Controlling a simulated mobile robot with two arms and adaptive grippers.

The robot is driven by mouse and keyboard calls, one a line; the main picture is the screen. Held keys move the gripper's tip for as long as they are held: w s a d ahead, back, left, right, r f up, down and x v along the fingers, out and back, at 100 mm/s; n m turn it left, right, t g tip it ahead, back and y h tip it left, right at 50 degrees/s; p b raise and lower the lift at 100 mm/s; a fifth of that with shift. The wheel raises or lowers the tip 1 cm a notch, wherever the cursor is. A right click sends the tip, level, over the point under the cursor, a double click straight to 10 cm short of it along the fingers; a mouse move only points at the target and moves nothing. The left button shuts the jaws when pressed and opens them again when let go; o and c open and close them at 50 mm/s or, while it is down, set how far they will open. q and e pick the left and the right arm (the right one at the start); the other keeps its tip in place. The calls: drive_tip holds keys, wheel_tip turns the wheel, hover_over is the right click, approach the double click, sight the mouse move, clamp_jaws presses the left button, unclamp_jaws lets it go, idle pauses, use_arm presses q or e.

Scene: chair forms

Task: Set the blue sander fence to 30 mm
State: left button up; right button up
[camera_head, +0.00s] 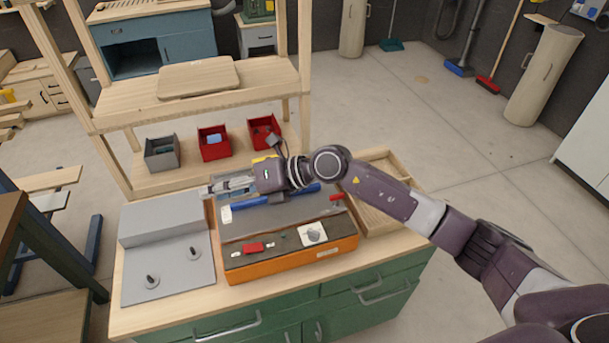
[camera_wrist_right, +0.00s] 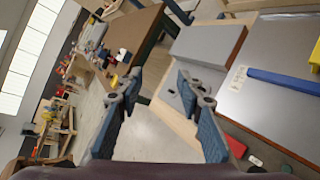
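The blue sander fence (camera_head: 303,191) is a long bar lying across the grey top of the orange-based sander (camera_head: 290,265). My right gripper (camera_head: 212,189) is above the sander's far left side, pointing left, and its wrist hides part of the fence. In the right wrist view the gripper (camera_wrist_right: 160,88) is open with nothing between its fingers. The fence (camera_wrist_right: 285,82) shows there to the right of the fingers, apart from them. A small white label (camera_wrist_right: 237,78) lies by its end; its marks are too small to read. My left gripper is not in view.
A grey plate with two dark knobs (camera_head: 165,272) stands left of the sander. A wooden tray (camera_head: 385,215) is on the right. A red part (camera_head: 253,247) and a white dial plate (camera_head: 313,234) are on the sander's front. Bins (camera_head: 213,143) and a wooden shelf (camera_head: 120,97) stand behind.

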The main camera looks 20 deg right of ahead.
drive_tip(key=w+d+f+h, duration=0.2)
drive_tip(key=w+d+h, duration=0.15)
drive_tip(key=d, duration=0.45)
drive_tip(key=w+d+f+n+h+p, duration=0.15)
drive_tip(key=d+h, duration=0.25)
drive_tip(key=d, duration=0.4)
drive_tip(key=w+d+f+m+h+b, duration=0.1)
drive_tip(key=w+d+f+h, duration=0.25)
drive_tip(key=d, duration=0.45)
drive_tip(key=shift+n+g, duration=0.25)
drive_tip(key=shift+g, duration=0.05)
drive_tip(key=x, duration=0.1)
drive_tip(key=p+x, duration=0.1)
drive_tip(key=x, duration=0.1)
drive_tip(key=p+x, duration=0.1)
drive_tip(key=x, duration=0.1)
drive_tip(key=shift+s+a, duration=0.1)
drive_tip(key=shift+a, duration=0.2)
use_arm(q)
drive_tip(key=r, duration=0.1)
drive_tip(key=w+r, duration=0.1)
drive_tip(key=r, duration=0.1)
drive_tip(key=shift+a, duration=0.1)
use_arm(e)
drive_tip(key=shift+f, duration=0.4)
clamp_jaws()
